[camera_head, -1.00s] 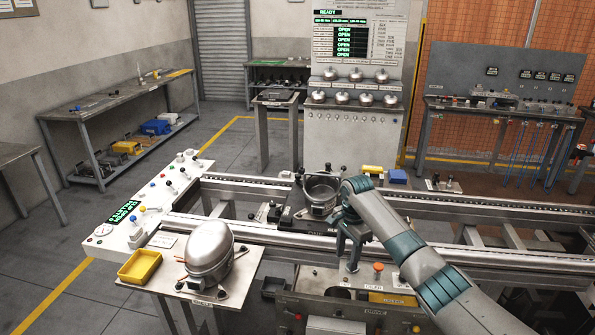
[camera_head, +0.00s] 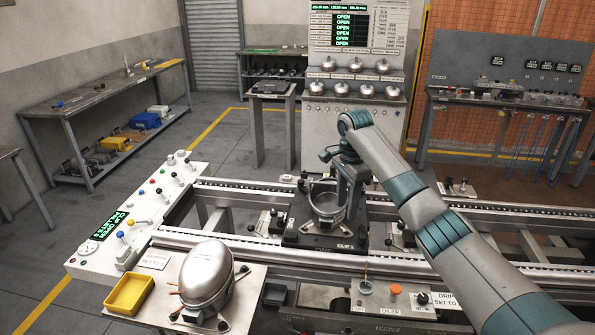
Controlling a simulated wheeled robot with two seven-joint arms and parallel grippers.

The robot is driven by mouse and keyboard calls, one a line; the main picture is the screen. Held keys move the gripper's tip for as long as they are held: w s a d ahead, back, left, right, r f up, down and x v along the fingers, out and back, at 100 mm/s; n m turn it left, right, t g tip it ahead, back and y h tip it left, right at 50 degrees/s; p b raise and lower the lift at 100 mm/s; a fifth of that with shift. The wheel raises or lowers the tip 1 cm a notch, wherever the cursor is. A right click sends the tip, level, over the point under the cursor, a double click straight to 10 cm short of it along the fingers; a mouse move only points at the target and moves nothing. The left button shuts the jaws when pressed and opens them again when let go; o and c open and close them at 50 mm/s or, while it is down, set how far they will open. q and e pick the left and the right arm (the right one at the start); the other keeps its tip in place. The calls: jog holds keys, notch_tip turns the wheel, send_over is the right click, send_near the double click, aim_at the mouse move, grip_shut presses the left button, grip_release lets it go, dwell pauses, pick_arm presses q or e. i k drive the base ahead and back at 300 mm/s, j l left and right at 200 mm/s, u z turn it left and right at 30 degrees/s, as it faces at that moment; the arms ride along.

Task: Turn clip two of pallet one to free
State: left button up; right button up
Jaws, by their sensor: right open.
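A dark pallet (camera_head: 298,232) sits on the conveyor rails in the middle, with an open round metal shell (camera_head: 326,203) on it. Small clips with dark handles sit around the shell. My right gripper (camera_head: 347,208) points down at the right side of the shell, over the pallet. It is open, and its fingers hide part of the shell and the pallet's right side. I cannot tell whether it touches a clip. My left gripper is not in view.
A console (camera_head: 136,215) with knobs stands at the left. A front-left table holds a yellow tray (camera_head: 130,293) and a silver compressor (camera_head: 207,270). A panel with an orange knob (camera_head: 396,291) is at the front. The conveyor rail (camera_head: 480,213) runs right.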

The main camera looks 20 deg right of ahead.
aim_at(300, 182)
jog(key=i, duration=1.4)
